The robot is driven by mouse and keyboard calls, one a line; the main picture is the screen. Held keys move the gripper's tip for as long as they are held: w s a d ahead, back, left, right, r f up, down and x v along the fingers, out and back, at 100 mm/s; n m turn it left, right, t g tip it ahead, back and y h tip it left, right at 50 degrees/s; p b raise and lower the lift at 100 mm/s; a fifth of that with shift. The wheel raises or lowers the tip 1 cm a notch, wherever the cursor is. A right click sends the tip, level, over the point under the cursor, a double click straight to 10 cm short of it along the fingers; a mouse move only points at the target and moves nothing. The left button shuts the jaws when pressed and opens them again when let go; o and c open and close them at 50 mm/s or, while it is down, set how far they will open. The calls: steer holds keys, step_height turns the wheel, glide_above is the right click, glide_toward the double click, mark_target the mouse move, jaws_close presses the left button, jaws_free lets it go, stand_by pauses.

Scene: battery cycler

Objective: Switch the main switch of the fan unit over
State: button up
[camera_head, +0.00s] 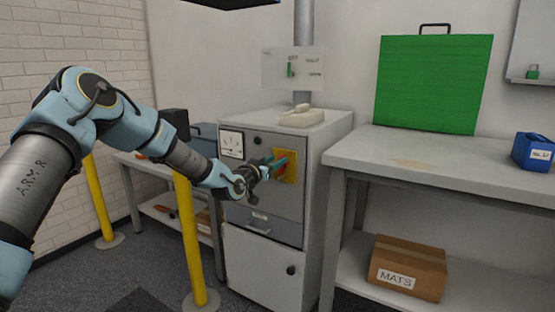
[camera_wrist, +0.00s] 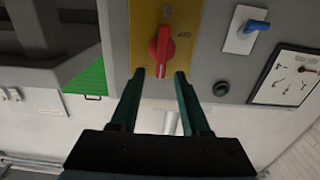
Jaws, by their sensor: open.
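The main switch is a red rotary knob (camera_wrist: 160,50) on a yellow plate (camera_wrist: 178,15) on the front of a grey cabinet. Its grip stands nearly upright in the wrist view, which looks turned over against the head view. In the head view the yellow plate (camera_head: 291,160) shows, with the knob mostly hidden by my gripper (camera_head: 276,162). My gripper is open, with its two green fingers (camera_wrist: 157,78) pointing at the knob. The fingertips lie either side of the knob's near end in the picture. I cannot tell whether they touch it.
A blue lever (camera_wrist: 257,25) on a white plate and a dark round knob (camera_wrist: 221,89) are beside the switch. A meter (camera_head: 232,144) is on the cabinet (camera_head: 328,150). Yellow posts (camera_head: 190,240) stand left, and a workbench (camera_head: 430,160) stands right.

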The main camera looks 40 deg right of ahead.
steer(key=shift+w+d, duration=0.2)
steer(key=shift+d, duration=0.5)
steer(key=shift+c, duration=0.3)
jaws_close()
